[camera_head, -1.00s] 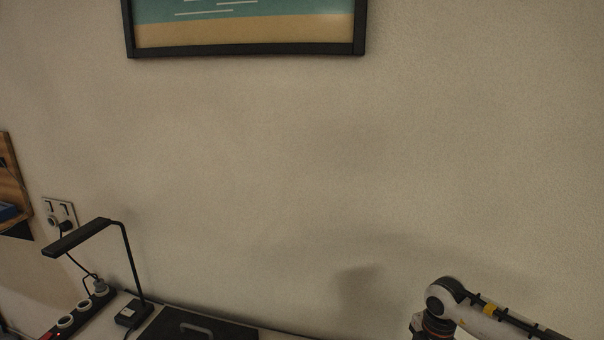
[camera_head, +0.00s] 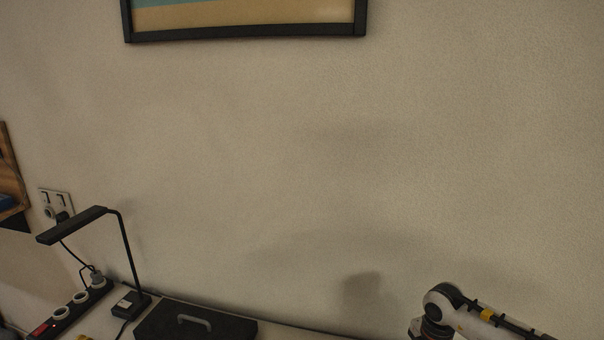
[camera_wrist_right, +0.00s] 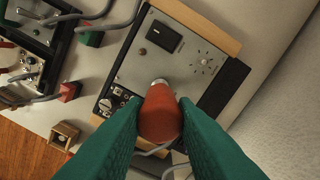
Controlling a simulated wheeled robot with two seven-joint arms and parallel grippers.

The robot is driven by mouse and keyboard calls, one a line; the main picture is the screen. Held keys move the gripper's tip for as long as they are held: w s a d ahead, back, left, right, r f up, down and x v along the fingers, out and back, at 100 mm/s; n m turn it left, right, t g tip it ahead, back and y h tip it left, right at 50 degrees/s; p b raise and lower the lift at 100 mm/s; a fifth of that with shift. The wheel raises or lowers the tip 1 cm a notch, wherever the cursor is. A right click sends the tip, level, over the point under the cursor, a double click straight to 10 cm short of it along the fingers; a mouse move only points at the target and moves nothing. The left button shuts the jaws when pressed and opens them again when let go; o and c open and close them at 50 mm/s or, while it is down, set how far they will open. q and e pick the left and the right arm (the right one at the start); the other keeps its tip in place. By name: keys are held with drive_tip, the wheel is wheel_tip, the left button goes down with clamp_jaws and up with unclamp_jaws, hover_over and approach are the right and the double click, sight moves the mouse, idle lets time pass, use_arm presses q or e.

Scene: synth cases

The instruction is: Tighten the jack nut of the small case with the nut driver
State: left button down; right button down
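In the right wrist view my right gripper (camera_wrist_right: 160,106) has two green fingers closed on the red-orange handle (camera_wrist_right: 160,118) of a driver. The handle points away from the camera at a case with a grey panel (camera_wrist_right: 140,70) and wooden side pieces. A pale metal part shows at the handle's far end, over the panel's lower edge. The handle hides what lies under it, so I cannot tell whether the driver is on a nut. In the head view only part of my right arm shows at the lower right. My left gripper is in neither view.
The case's panel has a black switch (camera_wrist_right: 164,36) and small knobs. The head view shows a desk lamp (camera_head: 75,225), a power strip (camera_head: 75,309) and a dark lidded box (camera_head: 225,325) by the wall.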

drive_tip(key=shift+m+p, duration=0.8)
drive_tip(key=shift+m, duration=0.6)
drive_tip(key=shift+m+p, duration=0.4)
drive_tip(key=shift+m, duration=0.2)
drive_tip(key=shift+m+p, duration=0.45)
drive_tip(key=shift+m, duration=0.45)
drive_tip(key=shift+m+p, duration=0.95)
drive_tip(key=shift+m, duration=0.35)
drive_tip(key=c, duration=1.1)
unclamp_jaws()
